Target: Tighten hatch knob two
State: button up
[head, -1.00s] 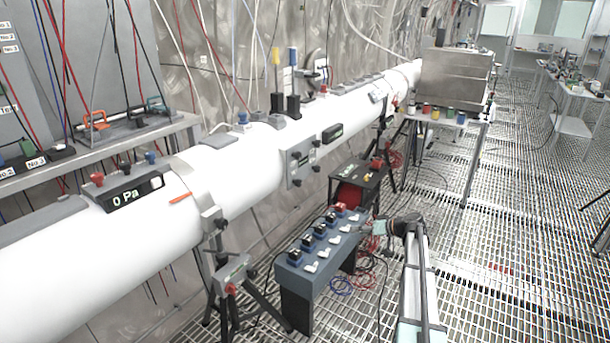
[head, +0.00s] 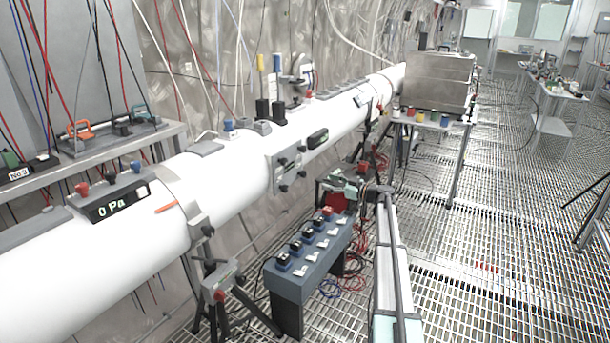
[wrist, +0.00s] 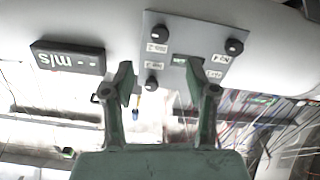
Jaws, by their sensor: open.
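The hatch plate (head: 289,170) is a grey square on the side of the white tube, with black knobs near its corners. In the wrist view the plate (wrist: 185,50) appears upside down, with small labels, one seeming to read NO.2 (wrist: 157,47) beside a knob (wrist: 160,32). Another knob (wrist: 152,83) shows between my fingers in the picture. A further knob (wrist: 234,47) is at the right. My right finger covers part of the plate's edge. My gripper (wrist: 158,75) is open and empty, apart from the plate. In the head view my gripper (head: 347,185) is right of the hatch.
A dark m/s display (wrist: 68,58) is on the tube beside the hatch. A blue switch box (head: 310,255) stands below my gripper, with loose red and blue cables on the grating. A tripod clamp (head: 222,280) supports the tube at left. Open grating (head: 480,250) lies at right.

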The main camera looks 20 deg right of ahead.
aim_at(305, 175)
jog(key=p+x, duration=0.2)
jog(key=x, duration=1)
jog(key=shift+p, duration=0.3)
grip_shut()
